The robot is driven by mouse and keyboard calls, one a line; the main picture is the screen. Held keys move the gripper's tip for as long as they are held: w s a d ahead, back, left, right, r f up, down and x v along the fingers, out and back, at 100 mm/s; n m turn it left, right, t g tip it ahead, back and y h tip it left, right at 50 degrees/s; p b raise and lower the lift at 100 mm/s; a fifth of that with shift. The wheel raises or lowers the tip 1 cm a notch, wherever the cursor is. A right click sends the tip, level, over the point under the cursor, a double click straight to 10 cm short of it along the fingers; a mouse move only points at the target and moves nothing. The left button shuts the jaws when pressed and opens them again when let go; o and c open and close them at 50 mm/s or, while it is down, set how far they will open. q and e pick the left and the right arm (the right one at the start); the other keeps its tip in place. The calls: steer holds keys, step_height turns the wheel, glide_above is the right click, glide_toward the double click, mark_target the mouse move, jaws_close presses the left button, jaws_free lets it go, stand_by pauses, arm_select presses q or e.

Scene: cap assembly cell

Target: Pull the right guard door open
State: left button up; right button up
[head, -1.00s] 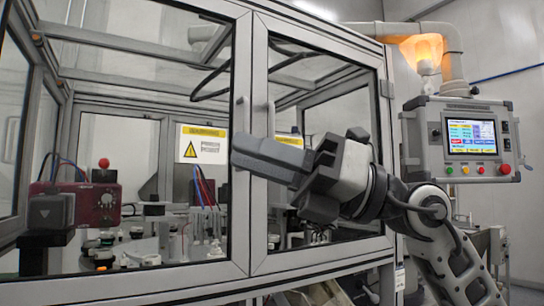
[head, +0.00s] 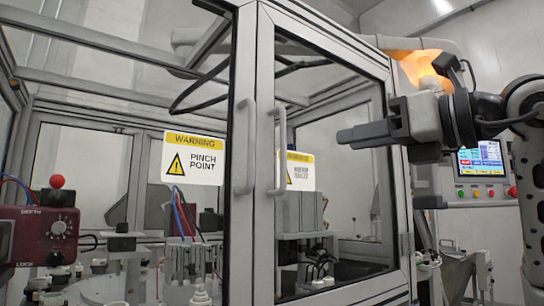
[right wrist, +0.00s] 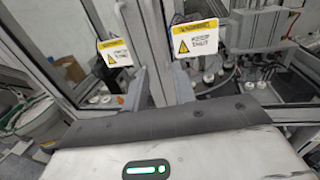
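The right guard door (head: 265,205) is a grey metal frame with a clear pane. It stands flush beside the left door and looks closed. Its vertical bar handle (head: 279,150) is on its left stile. My right gripper (head: 340,136) is in front of the pane, right of the handle and apart from it, with its fingers pointing left. In the right wrist view the two grey fingers (right wrist: 158,88) show with a gap between them, and nothing is held. The door stiles show beyond them. My left gripper is not in view.
The left door's handle (head: 245,148) is close beside the right one. A pinch point sign (head: 195,158) shows on the left. The control panel (head: 482,160) stands at the right, partly behind my arm. A red control box (head: 45,235) is at the lower left.

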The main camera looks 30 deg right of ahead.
steer(key=p, duration=0.3)
glide_above(284, 182)
steer(key=shift+w+d, duration=0.15)
steer(key=shift+w, duration=0.15)
jaws_close()
